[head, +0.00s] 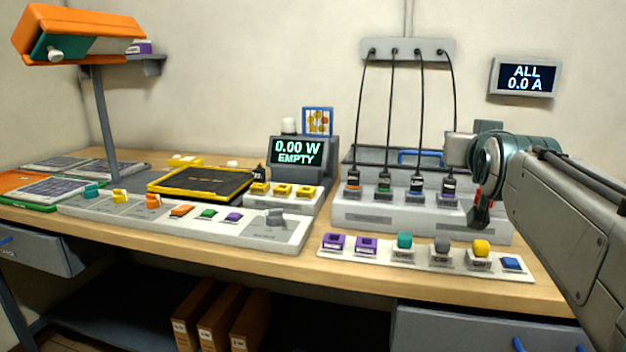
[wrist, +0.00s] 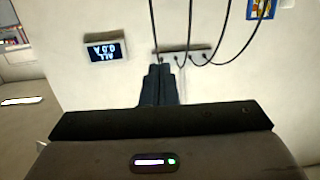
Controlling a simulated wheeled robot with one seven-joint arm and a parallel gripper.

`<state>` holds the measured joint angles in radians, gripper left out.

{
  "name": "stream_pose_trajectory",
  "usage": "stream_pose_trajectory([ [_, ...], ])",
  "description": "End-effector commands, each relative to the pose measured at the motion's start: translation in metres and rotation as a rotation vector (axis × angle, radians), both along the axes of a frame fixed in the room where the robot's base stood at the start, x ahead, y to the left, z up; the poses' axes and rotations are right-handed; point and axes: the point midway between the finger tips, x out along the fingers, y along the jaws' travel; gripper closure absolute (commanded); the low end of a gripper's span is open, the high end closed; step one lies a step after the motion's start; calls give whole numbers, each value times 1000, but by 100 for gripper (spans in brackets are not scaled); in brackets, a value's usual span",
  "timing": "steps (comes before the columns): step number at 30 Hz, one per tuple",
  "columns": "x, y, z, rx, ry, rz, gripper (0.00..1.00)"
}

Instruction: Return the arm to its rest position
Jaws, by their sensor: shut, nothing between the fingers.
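My arm reaches in from the right side of the head view. My gripper (head: 480,218) hangs in front of the right part of the grey charging dock (head: 365,220), above the white strip of small blocks. In the wrist view my gripper (wrist: 158,70) shows its two dark fingers together with nothing between them. The wrist view looks toward the wall and appears upside down. I cannot tell how far the fingertips are from the dock.
The dock holds several cabled plugs (head: 384,187). Black cables hang from a wall socket bar (head: 405,49). The white strip (head: 330,252) carries coloured blocks along the bench front. A meter (head: 297,151) reads "0.00 W EMPTY". A wall display (head: 524,77) reads "ALL 0.0 A".

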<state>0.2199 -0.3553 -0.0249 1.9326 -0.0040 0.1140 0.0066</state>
Motion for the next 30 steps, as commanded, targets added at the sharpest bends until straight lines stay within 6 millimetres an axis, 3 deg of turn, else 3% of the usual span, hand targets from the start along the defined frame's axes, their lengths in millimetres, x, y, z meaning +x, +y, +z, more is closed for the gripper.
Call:
stream_pose_trajectory([
  [11, -10, 21, -18, 43, 180, 39, 100],
  [17, -26, 40, -34, 73, 340, 74, 100],
  [23, -65, 68, -56, 111, 591, 123, 100],
  [30, -131, 96, -77, 139, 901, 173, 100],
])
